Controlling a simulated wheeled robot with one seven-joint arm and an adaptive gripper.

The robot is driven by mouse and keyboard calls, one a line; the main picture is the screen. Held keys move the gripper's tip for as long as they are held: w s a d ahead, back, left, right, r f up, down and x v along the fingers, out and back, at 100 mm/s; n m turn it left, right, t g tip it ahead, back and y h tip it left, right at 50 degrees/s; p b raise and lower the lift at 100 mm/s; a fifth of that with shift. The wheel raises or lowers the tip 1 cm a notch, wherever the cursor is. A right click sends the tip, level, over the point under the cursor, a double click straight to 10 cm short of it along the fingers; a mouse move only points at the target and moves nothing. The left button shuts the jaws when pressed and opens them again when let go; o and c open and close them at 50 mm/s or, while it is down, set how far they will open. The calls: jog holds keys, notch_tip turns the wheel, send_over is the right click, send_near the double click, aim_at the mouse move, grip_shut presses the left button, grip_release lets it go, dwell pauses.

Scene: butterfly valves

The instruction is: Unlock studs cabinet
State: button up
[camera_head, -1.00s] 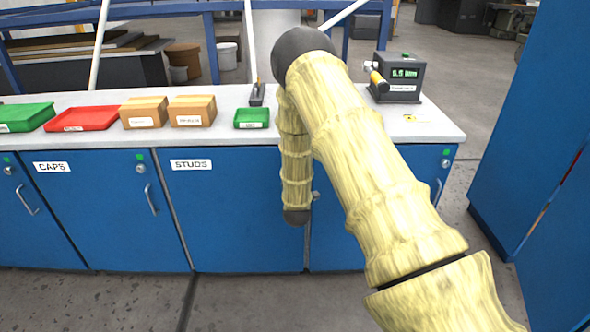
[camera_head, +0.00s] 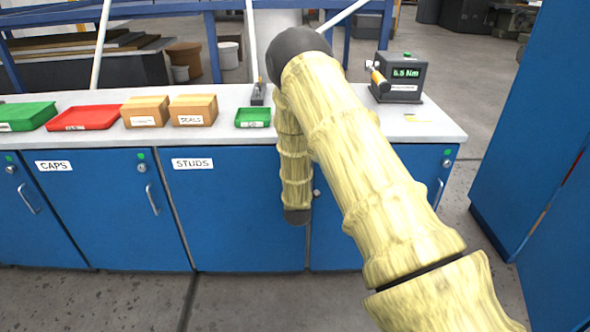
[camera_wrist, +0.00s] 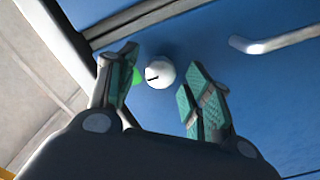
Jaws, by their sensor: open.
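The blue studs cabinet door (camera_head: 235,215) carries a white STUDS label (camera_head: 192,164) in the head view. My arm hides the door's right upper part, where its lock and handle may be. In the wrist view, a round white lock (camera_wrist: 159,75) with a dark slot sits on the blue door (camera_wrist: 215,30). A green marker (camera_wrist: 136,76) shows beside it, partly behind a finger. My gripper (camera_wrist: 161,92) is open, its two green-padded fingers on either side of the lock in the picture. Whether they touch it I cannot tell. A metal handle (camera_wrist: 275,40) is at upper right.
The grey worktop (camera_head: 330,128) bears a green tray (camera_head: 252,124), a red tray (camera_head: 85,124), cardboard boxes (camera_head: 193,118) and a torque display (camera_head: 404,88). The CAPS cabinet (camera_head: 110,215) is to the left. A tall blue cabinet (camera_head: 530,110) stands at right.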

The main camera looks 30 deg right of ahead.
jog(key=v, duration=1.2)
dwell(0.4)
jog(key=s+a+f+m+g+y+p, duration=0.1)
jog(key=s+a+f+g+y+p, duration=0.15)
jog(key=s+a+f, duration=0.4)
jog(key=s+a+f+m+g+y+p, duration=0.1)
jog(key=s+a+f+g+y, duration=0.3)
jog(key=s+f, duration=0.55)
jog(key=s+a+f+m+g+y+p, duration=0.1)
jog(key=s+a+g, duration=0.3)
jog(key=s, duration=0.9)
jog(key=s+a+f+m+g+y+p, duration=0.1)
jog(key=s+a+f+g+y+p, duration=0.1)
jog(key=s+a, duration=0.5)
jog(key=s+f+g, duration=0.1)
jog(key=s+g, duration=0.1)
jog(key=s, duration=0.4)
jog(key=shift+s+f+m+g, duration=0.2)
jog(key=shift+s+m+g, duration=0.1)
jog(key=shift+s+g, duration=0.1)
jog(key=shift+a, duration=0.15)
